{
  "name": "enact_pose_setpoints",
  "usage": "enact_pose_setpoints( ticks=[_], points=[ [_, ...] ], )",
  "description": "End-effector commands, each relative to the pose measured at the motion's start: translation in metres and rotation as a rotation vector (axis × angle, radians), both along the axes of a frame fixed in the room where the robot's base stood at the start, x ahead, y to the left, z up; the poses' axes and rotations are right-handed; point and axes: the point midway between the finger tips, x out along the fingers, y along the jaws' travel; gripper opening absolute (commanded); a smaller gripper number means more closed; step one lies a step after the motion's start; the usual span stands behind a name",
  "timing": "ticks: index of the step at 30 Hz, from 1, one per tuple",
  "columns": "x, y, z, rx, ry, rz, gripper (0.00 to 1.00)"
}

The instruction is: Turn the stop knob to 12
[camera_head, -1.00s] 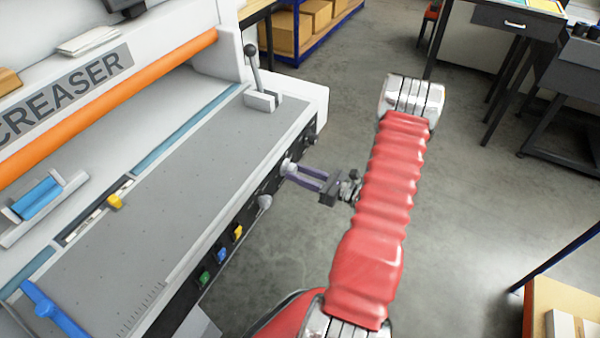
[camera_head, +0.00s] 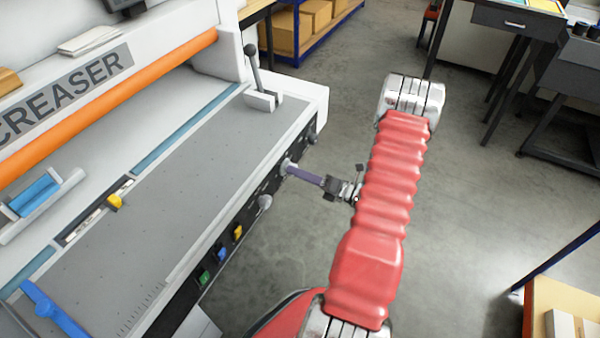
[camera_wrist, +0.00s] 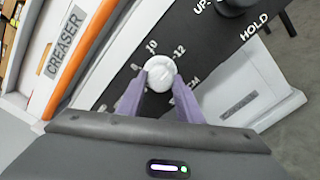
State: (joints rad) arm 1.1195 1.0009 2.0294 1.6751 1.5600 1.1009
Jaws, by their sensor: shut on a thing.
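The stop knob is a round white knob (camera_wrist: 160,73) on the creaser's black front panel, with the marks 10 and 12 above it in the wrist view. My gripper (camera_wrist: 160,79) has one purple finger on each side of the knob and is shut on it. In the head view my gripper (camera_head: 291,169) reaches the panel from the right, and the fingers line up as one bar. The knob's pointer is too faint to read, so I cannot tell its exact setting.
Another grey knob (camera_head: 265,202) and coloured buttons (camera_head: 222,254) sit lower on the same panel. A dark knob (camera_wrist: 233,6) by the UP and HOLD labels is close by in the wrist view. A lever (camera_head: 252,65) stands on the bed.

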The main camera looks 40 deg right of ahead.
Motion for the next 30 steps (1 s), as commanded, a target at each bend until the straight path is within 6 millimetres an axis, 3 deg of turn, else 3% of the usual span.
enact_pose_setpoints(
  ticks=[18,19,26,30],
  points=[
    [0.0005,-0.0053,0.0003,0.049,0.019,-0.013,0.1],
    [0.0006,-0.0054,0.0002,0.049,0.019,-0.013,0.34],
    [0.0004,-0.003,-0.0001,0.051,0.02,-0.008,0.5],
    [0.0004,-0.0019,-0.0002,0.052,0.02,-0.006,0.51]
  ],
)
